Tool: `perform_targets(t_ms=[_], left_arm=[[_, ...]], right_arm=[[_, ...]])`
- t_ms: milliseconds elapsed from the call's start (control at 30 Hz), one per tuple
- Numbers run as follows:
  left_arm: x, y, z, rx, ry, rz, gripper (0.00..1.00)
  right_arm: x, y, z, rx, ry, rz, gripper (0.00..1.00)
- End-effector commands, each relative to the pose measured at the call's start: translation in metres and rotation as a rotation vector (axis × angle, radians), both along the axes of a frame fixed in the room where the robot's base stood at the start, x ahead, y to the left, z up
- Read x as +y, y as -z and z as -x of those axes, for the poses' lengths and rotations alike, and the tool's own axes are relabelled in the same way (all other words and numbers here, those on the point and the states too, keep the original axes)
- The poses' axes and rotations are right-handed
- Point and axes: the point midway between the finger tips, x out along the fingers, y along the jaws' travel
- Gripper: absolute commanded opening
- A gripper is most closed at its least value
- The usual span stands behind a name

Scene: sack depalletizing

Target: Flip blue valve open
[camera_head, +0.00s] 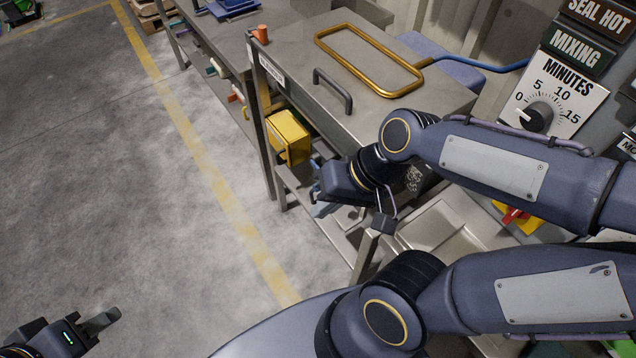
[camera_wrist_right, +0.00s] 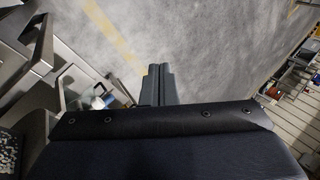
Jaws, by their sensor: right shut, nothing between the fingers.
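My right gripper (camera_wrist_right: 158,72) is shut and empty, its two fingers pressed together above the grey floor in the right wrist view. In the head view my right gripper (camera_head: 317,182) hangs at the end of the raised arm, beside the front edge of the metal bench, and its fingers are mostly hidden. A small blue and white thing (camera_wrist_right: 99,103) shows left of the fingers in the right wrist view, apart from them. I cannot tell whether it is the blue valve, and no valve shows clearly. My left gripper (camera_head: 104,319) is low at the lower left over bare floor.
The metal bench (camera_head: 345,117) carries a grey handle (camera_head: 333,90) and a bent brass-coloured tube frame (camera_head: 340,52). A yellow box (camera_head: 289,137) sits under it. A panel with a minutes dial (camera_head: 538,117) stands at the right. The floor (camera_head: 110,190) at left is clear.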

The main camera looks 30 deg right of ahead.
Motion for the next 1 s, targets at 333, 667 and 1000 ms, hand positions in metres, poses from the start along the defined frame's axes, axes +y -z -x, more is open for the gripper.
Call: perform_targets(t_ms=[333, 667, 1000], left_arm=[[0.000, 0.013, 0.000, 0.000, 0.000, 0.000, 0.36], [0.000, 0.024, 0.000, 0.000, 0.000, 0.000, 0.36], [0.000, 0.030, 0.000, 0.000, 0.000, 0.000, 0.36]], right_arm=[[0.035, 0.119, -0.023, 0.654, 0.387, 0.113, 0.00], [-0.012, 0.194, -0.060, 0.566, 0.986, 0.622, 0.00], [-0.033, 0.149, -0.140, -0.060, 1.360, 0.757, 0.00]])
